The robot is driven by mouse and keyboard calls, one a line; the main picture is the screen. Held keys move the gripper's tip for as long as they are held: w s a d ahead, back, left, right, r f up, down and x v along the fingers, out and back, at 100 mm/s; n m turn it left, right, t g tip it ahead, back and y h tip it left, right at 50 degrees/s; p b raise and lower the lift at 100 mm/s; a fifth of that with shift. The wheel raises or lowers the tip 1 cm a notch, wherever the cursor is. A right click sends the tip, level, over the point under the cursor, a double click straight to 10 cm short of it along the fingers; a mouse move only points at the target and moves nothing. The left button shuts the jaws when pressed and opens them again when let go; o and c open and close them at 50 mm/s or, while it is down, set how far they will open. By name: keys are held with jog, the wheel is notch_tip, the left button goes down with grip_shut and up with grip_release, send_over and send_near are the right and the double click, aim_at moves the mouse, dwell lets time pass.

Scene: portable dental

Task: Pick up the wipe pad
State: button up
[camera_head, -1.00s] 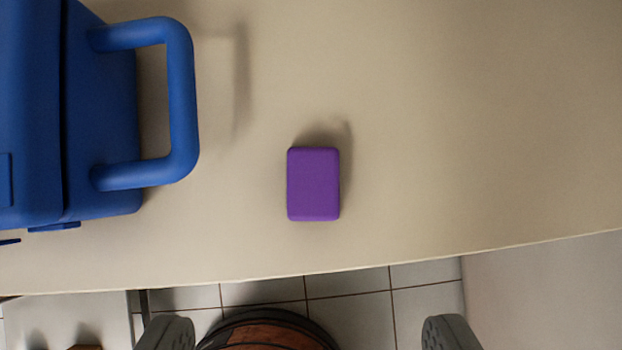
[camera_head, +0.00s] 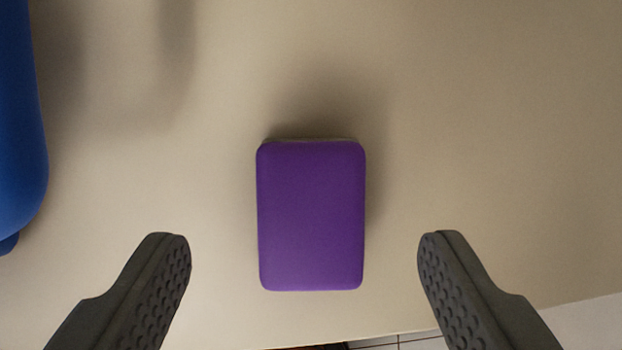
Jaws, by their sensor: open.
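The wipe pad (camera_head: 311,216) is a purple block with rounded corners, lying flat on the beige table in the middle of the view. My gripper (camera_head: 304,245) is open, with one dark grey textured finger to the left of the pad and one to the right. Both fingertips are level with the lower half of the pad in the picture. There is a clear gap on each side, and neither finger appears to touch the pad.
Part of a blue case handle (camera_head: 18,140) stands at the left edge. The beige tabletop (camera_head: 480,120) is clear above and to the right of the pad. The table's near edge runs along the bottom, with floor tiles (camera_head: 420,342) beyond it.

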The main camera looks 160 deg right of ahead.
aim_at(312, 222)
jog(key=x, duration=0.4)
jog(key=shift+d+f, duration=0.15)
jog(key=shift+f, duration=0.3)
jog(key=c, duration=1.1)
jog(key=shift+o, duration=0.2)
jog(key=shift+r, duration=0.2)
notch_tip(312, 222, up, 10)
jog(key=shift+f, duration=0.1)
jog(key=shift+o, duration=0.9)
jog(key=shift+c, duration=0.4)
